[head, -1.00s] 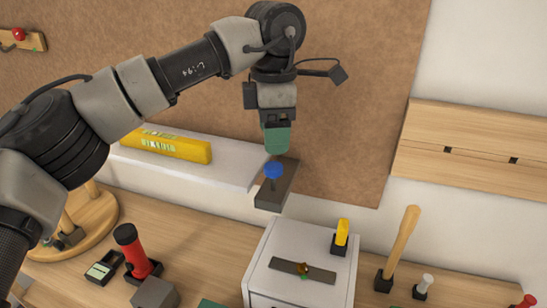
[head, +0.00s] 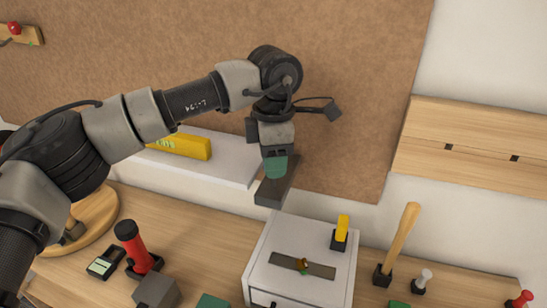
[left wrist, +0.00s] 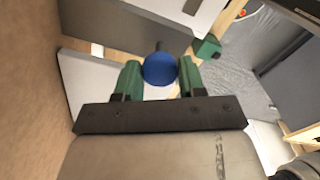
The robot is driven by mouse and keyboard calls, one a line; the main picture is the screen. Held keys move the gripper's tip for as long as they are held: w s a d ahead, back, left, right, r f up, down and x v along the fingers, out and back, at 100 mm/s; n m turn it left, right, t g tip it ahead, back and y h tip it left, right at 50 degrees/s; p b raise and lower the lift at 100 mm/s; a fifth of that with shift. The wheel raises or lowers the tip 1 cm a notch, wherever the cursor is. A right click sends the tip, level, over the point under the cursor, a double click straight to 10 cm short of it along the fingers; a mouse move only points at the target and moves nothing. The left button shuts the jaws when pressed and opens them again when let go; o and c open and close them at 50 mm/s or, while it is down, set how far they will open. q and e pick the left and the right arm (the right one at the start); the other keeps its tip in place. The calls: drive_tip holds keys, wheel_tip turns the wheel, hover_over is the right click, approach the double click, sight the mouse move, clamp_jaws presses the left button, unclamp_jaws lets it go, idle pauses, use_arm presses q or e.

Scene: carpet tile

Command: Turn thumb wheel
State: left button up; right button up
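The thumb wheel appears to be the round blue knob (left wrist: 159,69), seen in the left wrist view. It belongs to a dark grey block (head: 279,184), which also shows in the left wrist view (left wrist: 125,27). My left gripper (head: 275,166) points down over the block. In the head view the gripper hides the knob. My right gripper is not in view.
A white cabinet (head: 290,240) with a grey plate on top stands below. A white ledge (head: 228,170) with a yellow level (head: 180,144) is behind the arm. A red flashlight (head: 130,240), a hammer (head: 400,245) and small items stand on the wooden bench. A brown board is behind.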

use_arm(q)
drive_tip(key=shift+c, duration=1)
drive_tip(key=shift+m, duration=0.3)
drive_tip(key=m, duration=0.5)
drive_tip(key=shift+m+b, duration=0.3)
drive_tip(key=shift+b, duration=0.1)
drive_tip(key=m, duration=0.3)
drive_tip(key=shift+r, duration=0.1)
drive_tip(key=m, duration=0.4)
drive_tip(key=shift+m, duration=0.6)
drive_tip(key=o, duration=0.9)
